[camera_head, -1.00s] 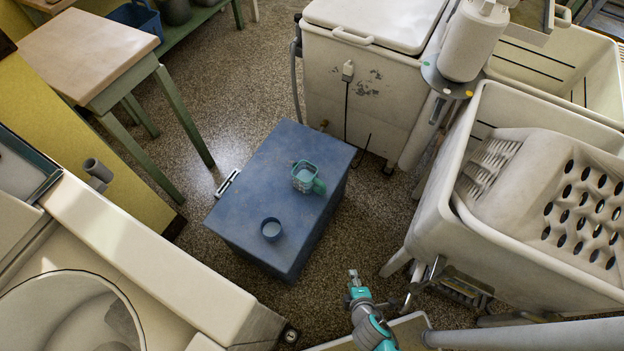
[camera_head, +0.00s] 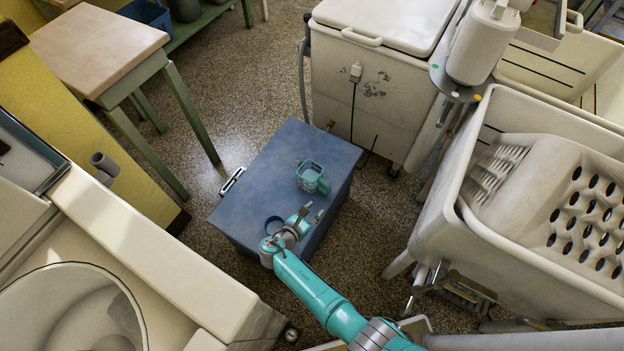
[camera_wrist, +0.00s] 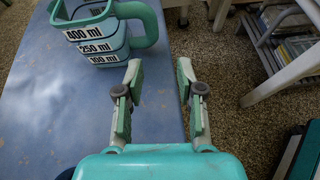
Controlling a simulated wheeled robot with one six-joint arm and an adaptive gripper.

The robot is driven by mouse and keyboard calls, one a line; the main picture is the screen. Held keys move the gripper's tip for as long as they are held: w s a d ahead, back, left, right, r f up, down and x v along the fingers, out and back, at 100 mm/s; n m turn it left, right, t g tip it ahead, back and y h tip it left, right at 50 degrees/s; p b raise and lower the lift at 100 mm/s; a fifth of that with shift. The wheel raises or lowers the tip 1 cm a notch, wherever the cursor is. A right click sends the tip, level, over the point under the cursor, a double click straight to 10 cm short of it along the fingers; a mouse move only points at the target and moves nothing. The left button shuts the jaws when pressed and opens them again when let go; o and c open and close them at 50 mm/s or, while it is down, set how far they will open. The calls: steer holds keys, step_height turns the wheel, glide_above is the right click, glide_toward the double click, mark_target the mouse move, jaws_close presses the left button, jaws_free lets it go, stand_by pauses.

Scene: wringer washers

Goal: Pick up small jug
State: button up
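The small jug (camera_head: 310,177) is teal with a handle on its right side and stands upright on the blue chest (camera_head: 262,165). In the wrist view the jug (camera_wrist: 88,40) shows volume labels such as 400 ml and 250 ml, and its handle (camera_wrist: 150,22) curves toward the right. My gripper (camera_head: 312,212) is over the front right part of the chest, nearer than the jug and apart from it. In the wrist view my gripper (camera_wrist: 160,75) is open with nothing between the fingers, and the jug is ahead and to the left.
A white washer (camera_head: 380,90) stands behind the chest, and a large tub (camera_head: 440,215) is to the right. A wooden table (camera_head: 95,45) stands at the far left.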

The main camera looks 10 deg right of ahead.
mark_target(326, 191)
steer(key=shift+n+h, duration=0.3)
steer(key=w+d, duration=0.2)
steer(key=w, duration=0.1)
steer(key=w+d, duration=0.1)
steer(key=shift+w+f, duration=0.3)
steer(key=shift+w, duration=0.05)
steer(key=shift+x, duration=2.6)
steer(key=shift+s+f, duration=0.15)
jaws_close()
